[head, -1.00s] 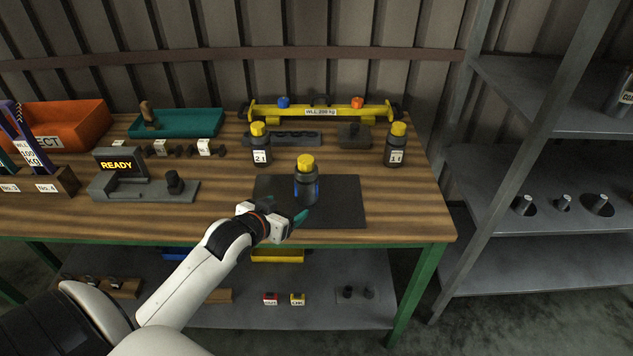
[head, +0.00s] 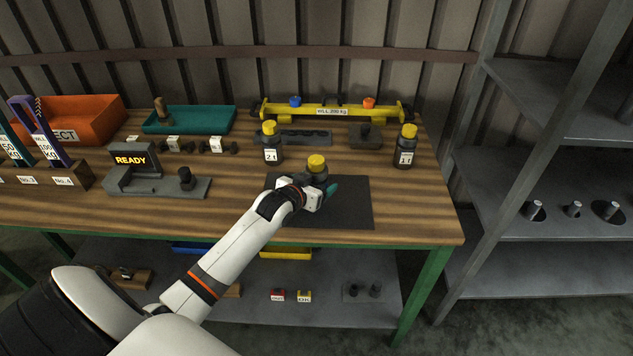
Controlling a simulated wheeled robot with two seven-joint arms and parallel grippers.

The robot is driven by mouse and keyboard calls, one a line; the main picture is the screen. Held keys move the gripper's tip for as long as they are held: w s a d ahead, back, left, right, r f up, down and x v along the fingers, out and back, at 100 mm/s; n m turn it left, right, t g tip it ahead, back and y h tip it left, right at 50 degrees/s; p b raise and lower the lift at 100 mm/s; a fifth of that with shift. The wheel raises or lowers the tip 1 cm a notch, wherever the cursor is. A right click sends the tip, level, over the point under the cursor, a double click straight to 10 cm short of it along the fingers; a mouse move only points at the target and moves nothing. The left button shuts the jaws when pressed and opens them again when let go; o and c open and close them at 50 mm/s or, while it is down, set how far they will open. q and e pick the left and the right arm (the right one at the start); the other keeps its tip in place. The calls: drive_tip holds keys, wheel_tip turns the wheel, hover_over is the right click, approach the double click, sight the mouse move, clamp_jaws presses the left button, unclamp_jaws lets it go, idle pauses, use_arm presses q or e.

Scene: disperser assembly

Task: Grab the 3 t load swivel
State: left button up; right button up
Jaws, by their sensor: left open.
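A dark cylinder with a yellow top (head: 316,163) stands upright on the dark mat (head: 350,205). No label shows on it, so I cannot read whether it is the 3 t swivel. Two similar ones stand behind: one labelled 2 t (head: 271,146) at the left and one labelled 1 t (head: 405,148) at the right. My left gripper (head: 322,190) is open at the mat cylinder and hides its lower body. A teal fingertip shows to its right. I cannot tell whether the fingers touch it. My right gripper is not in view.
A yellow lifting beam (head: 335,110) lies at the back. A teal tray (head: 188,120), an orange bin (head: 85,122) and a grey device reading READY (head: 130,160) stand to the left. A grey shelf rack (head: 560,250) is at the right. The mat's right part is clear.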

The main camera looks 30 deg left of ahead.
use_arm(q)
drive_tip(key=shift+w+f, duration=0.25)
drive_tip(key=shift+w, duration=0.2)
drive_tip(key=c, duration=1.4)
drive_tip(key=shift+r, duration=0.2)
drive_tip(key=c, duration=0.3)
